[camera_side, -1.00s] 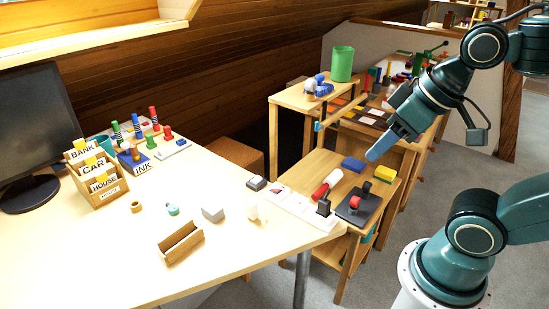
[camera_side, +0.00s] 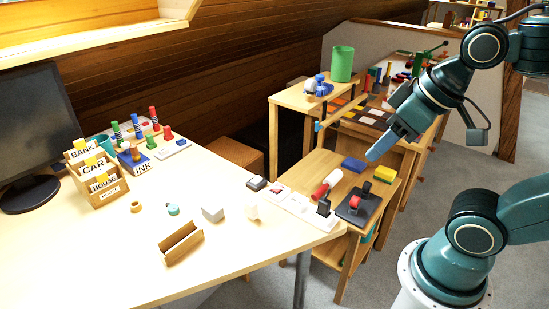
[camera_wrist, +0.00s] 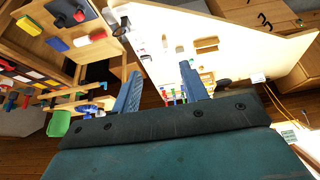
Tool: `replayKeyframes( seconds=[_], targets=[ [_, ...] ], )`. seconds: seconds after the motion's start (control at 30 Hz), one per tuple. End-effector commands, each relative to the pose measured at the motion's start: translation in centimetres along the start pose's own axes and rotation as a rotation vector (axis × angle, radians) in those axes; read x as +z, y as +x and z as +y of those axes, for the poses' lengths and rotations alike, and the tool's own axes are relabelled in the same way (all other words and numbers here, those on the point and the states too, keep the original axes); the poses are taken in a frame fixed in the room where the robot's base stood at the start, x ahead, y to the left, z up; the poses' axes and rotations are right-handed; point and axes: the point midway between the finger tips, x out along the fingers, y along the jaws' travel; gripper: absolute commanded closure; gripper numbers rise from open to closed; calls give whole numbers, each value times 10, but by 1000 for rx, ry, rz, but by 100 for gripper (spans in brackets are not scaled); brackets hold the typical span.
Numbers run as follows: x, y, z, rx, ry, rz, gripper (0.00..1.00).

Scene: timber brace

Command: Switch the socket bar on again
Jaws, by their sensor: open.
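In the side view my gripper (camera_side: 372,155) hangs above the low wooden table, pointing down and left, touching nothing.
The desk (camera_side: 110,250) holds a monitor (camera_side: 35,125), a card box (camera_side: 97,180), stamps and small blocks. The low table (camera_side: 315,165) carries a blue block (camera_side: 354,164), a yellow block (camera_side: 385,174) and a dark stamp base (camera_side: 357,207). A green cup (camera_side: 342,64) stands behind.

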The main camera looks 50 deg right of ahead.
Motion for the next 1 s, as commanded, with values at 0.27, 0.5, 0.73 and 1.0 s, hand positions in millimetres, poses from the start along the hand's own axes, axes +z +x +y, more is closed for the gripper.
replayKeyframes(
  seconds=[0.27, 0.5, 0.73, 1.0],
  targets=[
    [0, 0, 0, 0, 0, 0, 56],
    [0, 0, 0, 0, 0, 0, 80],
    [0, 0, 0, 0, 0, 0, 100],
    [0, 0, 0, 0, 0, 0, 100]
  ],
)
